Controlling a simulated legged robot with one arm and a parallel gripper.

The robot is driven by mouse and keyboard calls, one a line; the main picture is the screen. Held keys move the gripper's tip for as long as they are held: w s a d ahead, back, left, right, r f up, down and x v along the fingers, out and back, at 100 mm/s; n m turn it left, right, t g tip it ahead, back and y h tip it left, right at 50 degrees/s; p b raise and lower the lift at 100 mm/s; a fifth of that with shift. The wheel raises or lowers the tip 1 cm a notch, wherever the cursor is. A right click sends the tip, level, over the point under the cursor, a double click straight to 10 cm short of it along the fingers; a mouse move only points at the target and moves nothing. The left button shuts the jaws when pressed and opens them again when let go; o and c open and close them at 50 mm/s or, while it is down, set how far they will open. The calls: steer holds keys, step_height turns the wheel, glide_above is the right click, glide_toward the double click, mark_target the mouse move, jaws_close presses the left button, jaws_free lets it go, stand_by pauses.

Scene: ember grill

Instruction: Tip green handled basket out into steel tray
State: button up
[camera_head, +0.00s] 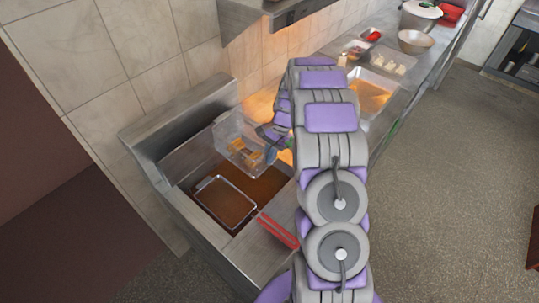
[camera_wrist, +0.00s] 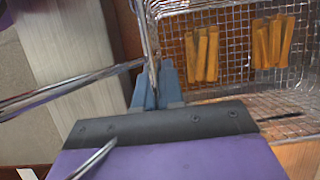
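A wire basket (camera_head: 228,131) with several orange-brown fried sticks (camera_head: 243,151) inside is at the back of the fryer, apparently above the oil. My gripper (camera_head: 272,133) is at its right side, partly hidden by my arm. In the wrist view, the blue fingertips of my gripper (camera_wrist: 157,82) close on the metal wire at the basket's (camera_wrist: 225,95) edge. The sticks (camera_wrist: 203,53) lie in bunches inside. A small green piece (camera_head: 396,125), possibly the handle's end, shows right of my arm. The steel tray (camera_head: 372,97) lies on the counter beyond my arm, partly hidden.
A second basket (camera_head: 224,203) with a red handle (camera_head: 279,231) sits in the fryer oil. Farther along the counter are small containers, a bowl (camera_head: 415,41) and a lidded pot (camera_head: 421,14). A steel hood (camera_head: 265,14) overhangs the back wall.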

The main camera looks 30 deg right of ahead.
steer(key=o, duration=0.6)
steer(key=shift+a, duration=0.1)
steer(key=shift+c, duration=0.2)
